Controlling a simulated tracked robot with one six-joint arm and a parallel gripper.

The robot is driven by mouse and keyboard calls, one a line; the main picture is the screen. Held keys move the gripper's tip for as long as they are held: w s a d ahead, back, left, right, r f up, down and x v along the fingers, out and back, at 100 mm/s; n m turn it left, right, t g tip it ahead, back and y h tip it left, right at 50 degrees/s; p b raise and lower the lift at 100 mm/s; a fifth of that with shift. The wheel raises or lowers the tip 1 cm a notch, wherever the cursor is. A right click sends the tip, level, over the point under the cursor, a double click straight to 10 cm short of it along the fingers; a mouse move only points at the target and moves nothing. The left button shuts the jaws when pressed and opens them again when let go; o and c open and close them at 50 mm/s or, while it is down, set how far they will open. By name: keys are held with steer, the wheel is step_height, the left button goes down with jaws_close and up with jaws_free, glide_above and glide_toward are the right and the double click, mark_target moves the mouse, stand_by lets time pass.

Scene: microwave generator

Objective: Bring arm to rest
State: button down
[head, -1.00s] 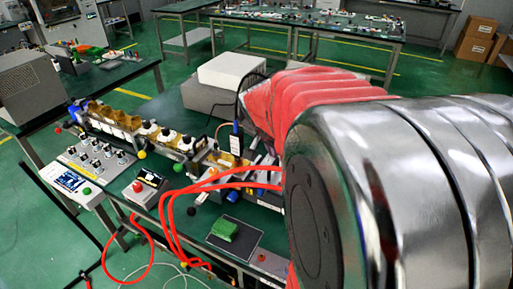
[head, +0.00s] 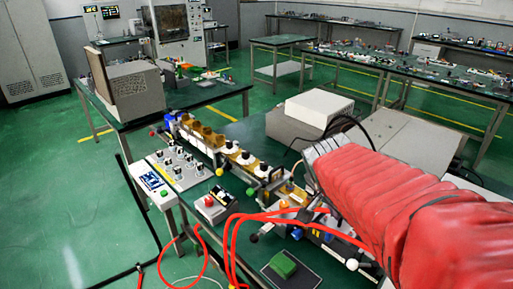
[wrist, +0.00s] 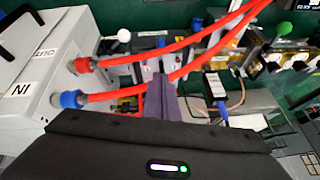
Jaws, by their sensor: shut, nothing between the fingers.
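My arm shows in the head view as a ribbed red sleeve (head: 405,215) reaching in from the lower right over the bench. My gripper (wrist: 161,82) shows in the wrist view as two purple-grey fingers pressed together, with nothing between them. Red hoses (wrist: 203,62) pass behind the fingertips in the picture; I cannot tell if they touch. In the head view the gripper cannot be made out.
A waveguide assembly (head: 212,138) runs along the bench. A control box with knobs (head: 181,168), a small box with a red button (head: 214,207) and a green block (head: 283,265) sit near its front edge. A white labelled box (wrist: 45,75) stands left of my gripper. Open green floor lies left.

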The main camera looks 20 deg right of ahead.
stand_by(0.4)
steer(key=s+a+r+n+t+y, duration=0.1)
steer(key=s+a+n+y, duration=0.1)
steer(key=a+n, duration=0.5)
steer(key=s+a+r+n+t+y, duration=0.1)
steer(key=s+a+n+y, duration=0.2)
steer(key=a+n, duration=0.5)
steer(key=a, duration=0.5)
steer(key=shift+s+a+t, duration=0.15)
steer(key=shift+s+t, duration=0.15)
steer(key=shift+s, duration=0.05)
